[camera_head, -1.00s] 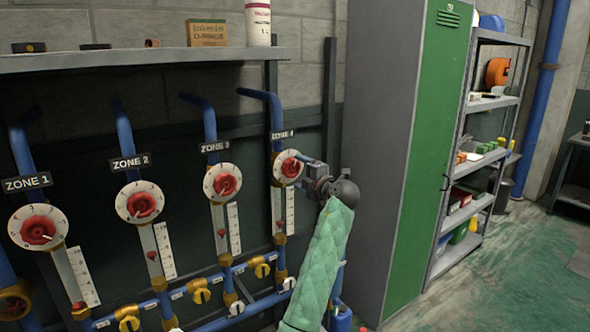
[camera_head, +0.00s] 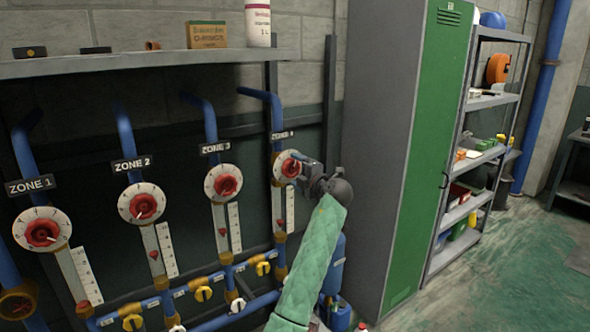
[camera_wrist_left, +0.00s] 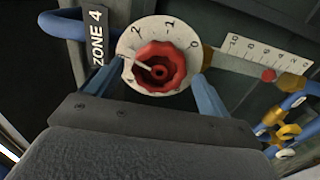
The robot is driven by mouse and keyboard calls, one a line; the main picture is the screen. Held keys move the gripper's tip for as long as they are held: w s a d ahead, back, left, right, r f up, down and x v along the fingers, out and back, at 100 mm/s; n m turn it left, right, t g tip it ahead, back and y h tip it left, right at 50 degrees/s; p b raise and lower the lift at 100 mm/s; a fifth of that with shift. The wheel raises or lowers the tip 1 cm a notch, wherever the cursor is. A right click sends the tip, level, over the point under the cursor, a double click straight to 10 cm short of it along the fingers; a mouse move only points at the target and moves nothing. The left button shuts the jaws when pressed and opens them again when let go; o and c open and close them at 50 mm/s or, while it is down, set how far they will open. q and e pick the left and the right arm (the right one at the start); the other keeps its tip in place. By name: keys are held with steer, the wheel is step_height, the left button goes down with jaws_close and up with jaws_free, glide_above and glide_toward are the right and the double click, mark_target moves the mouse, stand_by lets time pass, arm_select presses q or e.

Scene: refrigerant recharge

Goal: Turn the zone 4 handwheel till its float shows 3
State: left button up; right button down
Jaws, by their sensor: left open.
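The zone 4 handwheel (camera_head: 291,168) is a red knob on a white numbered dial, at the right end of the row of four dials. It also shows in the left wrist view (camera_wrist_left: 160,68), with a pale pointer mark towards the dial's left side. My left gripper (camera_head: 303,168) is open at this wheel, its fingers (camera_wrist_left: 152,85) on either side of the dial, apart from the red knob. The zone 4 float (camera_wrist_left: 268,75) is red and sits in the lower part of its tube beside the scale (camera_wrist_left: 265,52); its exact reading is unclear. My right gripper is out of view.
The zone 3 dial (camera_head: 223,183) stands close to the left. Blue pipes with yellow valves (camera_head: 203,293) run below. A shelf (camera_head: 130,62) with a box and bottle is above. A grey and green locker (camera_head: 395,150) stands right of my arm.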

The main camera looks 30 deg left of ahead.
arm_select(q)
steer(key=shift+w+a, duration=0.1)
steer(key=shift+a, duration=0.15)
steer(key=shift+c, duration=0.2)
steer(key=c, duration=0.9)
steer(key=shift+b, duration=0.5)
steer(key=shift+f+n+b, duration=0.15)
steer(key=shift+n+b, duration=0.35)
steer(key=shift+b, duration=0.9)
steer(key=shift+n+b, duration=0.4)
steer(key=shift+b, duration=0.7)
steer(key=shift+n+b, duration=0.3)
steer(key=shift+b, duration=0.55)
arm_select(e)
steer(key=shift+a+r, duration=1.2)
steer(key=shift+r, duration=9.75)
arm_select(q)
steer(key=shift+n+b, duration=0.6)
steer(key=shift+b, duration=1.2)
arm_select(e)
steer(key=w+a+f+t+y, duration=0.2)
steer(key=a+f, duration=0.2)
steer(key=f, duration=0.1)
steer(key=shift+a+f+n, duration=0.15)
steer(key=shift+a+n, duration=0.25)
